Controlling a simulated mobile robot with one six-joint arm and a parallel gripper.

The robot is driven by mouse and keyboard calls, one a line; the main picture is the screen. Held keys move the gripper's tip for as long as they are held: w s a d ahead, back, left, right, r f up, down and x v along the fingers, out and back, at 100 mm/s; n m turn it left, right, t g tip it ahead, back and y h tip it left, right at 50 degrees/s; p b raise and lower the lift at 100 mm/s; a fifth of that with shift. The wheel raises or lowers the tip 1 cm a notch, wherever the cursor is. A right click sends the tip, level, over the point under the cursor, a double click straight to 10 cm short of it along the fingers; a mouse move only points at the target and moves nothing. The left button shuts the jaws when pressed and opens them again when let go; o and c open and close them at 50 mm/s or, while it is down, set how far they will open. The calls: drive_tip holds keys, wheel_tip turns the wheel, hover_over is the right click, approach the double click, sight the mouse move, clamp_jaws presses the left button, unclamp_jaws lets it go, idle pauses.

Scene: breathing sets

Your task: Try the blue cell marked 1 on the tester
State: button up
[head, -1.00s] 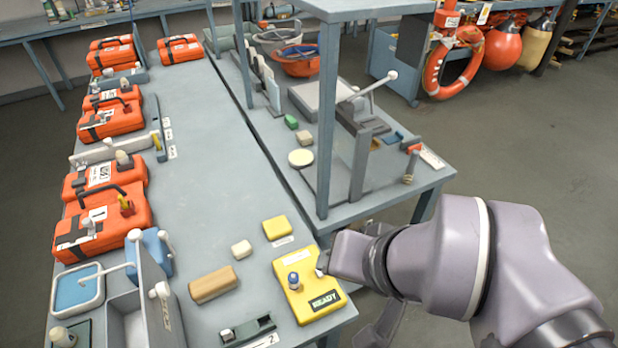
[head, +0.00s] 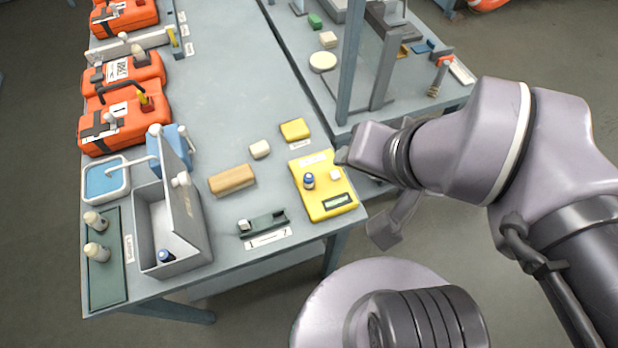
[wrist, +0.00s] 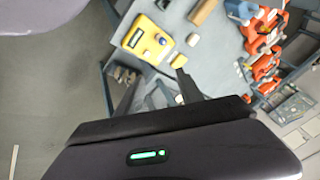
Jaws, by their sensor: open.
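The yellow tester (head: 333,205) lies near the table's front right corner, with a dark display. A second blue-topped piece (head: 165,257) is inside the grey open bin (head: 152,222). I cannot read a number on either piece. My gripper (wrist: 157,92) is open and empty in the wrist view, short of the tester (wrist: 130,38). In the head view my wrist is just right of the tester; the fingers are hard to make out there.
A dark green cradle (head: 270,221) lies front-centre, beside a label reading 1 and 2. A tan block (head: 232,180), a cream block (head: 260,149) and a yellow block (head: 295,130) lie behind. Orange cases (head: 120,115) line the left. A shelf post (head: 352,60) rises behind my wrist.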

clamp_jaws()
idle(1.5)
